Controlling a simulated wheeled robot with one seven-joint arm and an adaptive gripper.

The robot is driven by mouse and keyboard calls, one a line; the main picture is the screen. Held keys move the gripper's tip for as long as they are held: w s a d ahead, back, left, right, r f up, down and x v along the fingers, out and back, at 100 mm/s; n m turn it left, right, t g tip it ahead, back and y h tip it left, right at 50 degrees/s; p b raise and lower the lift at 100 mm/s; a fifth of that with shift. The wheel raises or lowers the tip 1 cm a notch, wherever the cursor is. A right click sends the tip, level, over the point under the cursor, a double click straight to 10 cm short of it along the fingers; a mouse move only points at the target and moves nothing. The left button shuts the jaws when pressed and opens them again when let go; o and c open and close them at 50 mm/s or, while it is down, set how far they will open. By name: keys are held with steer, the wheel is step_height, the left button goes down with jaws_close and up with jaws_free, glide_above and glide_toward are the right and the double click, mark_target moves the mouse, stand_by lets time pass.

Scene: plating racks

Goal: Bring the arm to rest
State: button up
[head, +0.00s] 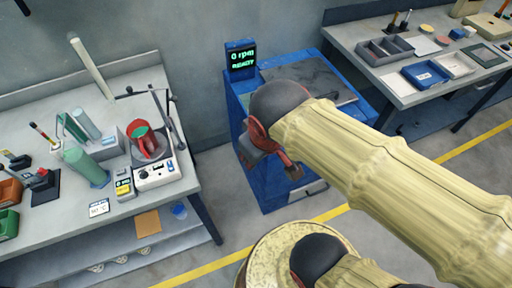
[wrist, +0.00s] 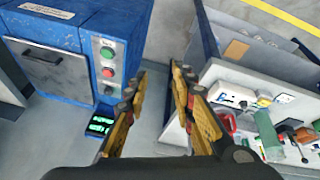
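My arm crosses the head view from the lower right, its pale yellow sleeve (head: 385,180) ending in a dark rounded joint over the blue cabinet. Red and dark parts show below that joint; the fingers cannot be made out clearly there. In the wrist view my gripper (wrist: 158,78) is open, its two gold-and-dark fingers apart with only grey floor and wall seen between them. It holds nothing and no object is near the fingertips.
The blue cabinet (head: 240,100) carries a display (head: 241,60) reading 0 rpm READY. The left bench (head: 30,120) holds a red vessel (head: 147,143), a green cylinder (head: 86,166) and a white control box (head: 157,174). The right bench (head: 350,38) holds trays, including a blue one (head: 425,75). Floor shows between benches.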

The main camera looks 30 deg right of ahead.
step_height(320, 180, up, 2)
steer(key=shift+s+r+m+t+y, duration=0.1)
steer(key=shift+m+t+y, duration=0.3)
steer(key=shift+m+t, duration=0.5)
